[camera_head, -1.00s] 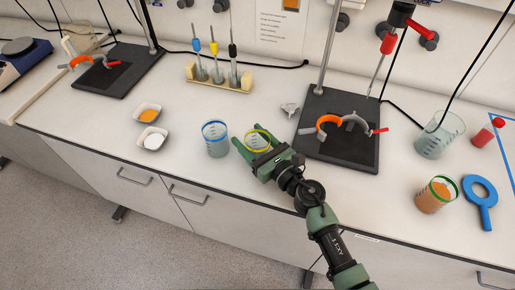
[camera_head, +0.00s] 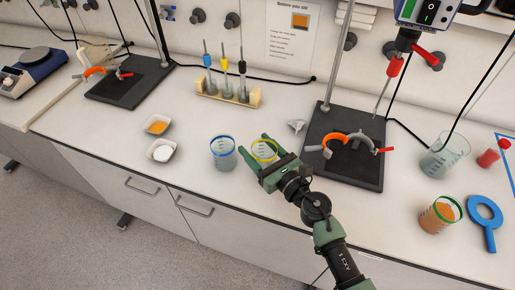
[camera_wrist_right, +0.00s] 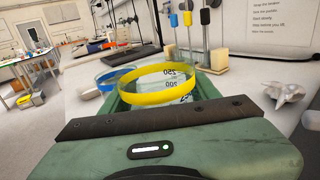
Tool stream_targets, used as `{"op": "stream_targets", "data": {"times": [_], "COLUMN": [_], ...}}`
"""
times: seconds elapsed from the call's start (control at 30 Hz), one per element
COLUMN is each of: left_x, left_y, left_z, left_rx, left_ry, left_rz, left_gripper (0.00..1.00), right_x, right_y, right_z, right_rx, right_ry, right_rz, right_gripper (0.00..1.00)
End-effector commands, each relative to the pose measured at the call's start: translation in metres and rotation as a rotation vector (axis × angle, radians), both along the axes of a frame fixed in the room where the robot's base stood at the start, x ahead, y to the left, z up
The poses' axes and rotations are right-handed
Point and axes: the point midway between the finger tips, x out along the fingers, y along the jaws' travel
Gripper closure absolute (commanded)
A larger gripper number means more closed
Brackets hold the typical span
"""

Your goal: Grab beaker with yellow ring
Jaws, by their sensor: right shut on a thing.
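The beaker with the yellow ring (camera_head: 264,150) is clear glass with volume marks and stands upright on or just above the bench; I cannot tell which. My right gripper (camera_head: 264,162) is shut on it, with fingers on both sides. In the right wrist view the yellow-ringed beaker (camera_wrist_right: 162,88) sits upright between the green fingers of the right gripper (camera_wrist_right: 165,100), its lower part hidden. A beaker with a blue ring (camera_head: 223,153) stands just left of it in the head view, and shows behind it in the wrist view (camera_wrist_right: 115,76). My left gripper is not in view.
A black stand base (camera_head: 345,172) with an orange clamp lies right of the gripper. A green-ringed beaker (camera_head: 440,215), large beaker (camera_head: 445,157) and blue ring tool (camera_head: 486,216) stand farther right. Two small dishes (camera_head: 160,150) lie left. A wooden rack (camera_head: 228,96) is behind.

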Motion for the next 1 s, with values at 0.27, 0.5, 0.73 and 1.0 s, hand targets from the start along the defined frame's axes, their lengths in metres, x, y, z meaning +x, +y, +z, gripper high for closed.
{"op": "stream_targets", "data": {"times": [0.27,0.5,0.73,1.0], "left_x": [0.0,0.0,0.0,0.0], "left_y": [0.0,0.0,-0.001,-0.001], "left_z": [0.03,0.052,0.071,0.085], "left_rx": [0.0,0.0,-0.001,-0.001], "left_ry": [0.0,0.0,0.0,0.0], "left_rz": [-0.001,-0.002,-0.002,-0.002], "left_gripper": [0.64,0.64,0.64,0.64], "right_x": [0.0,0.0,0.0,0.0], "right_y": [0.0,0.0,0.0,0.001], "right_z": [0.041,0.073,0.102,0.132], "right_rx": [0.002,0.002,0.004,0.004], "right_ry": [-0.004,-0.003,-0.003,-0.004], "right_rz": [0.001,0.0,-0.001,0.0], "right_gripper": [0.95,0.95,0.95,0.95]}}
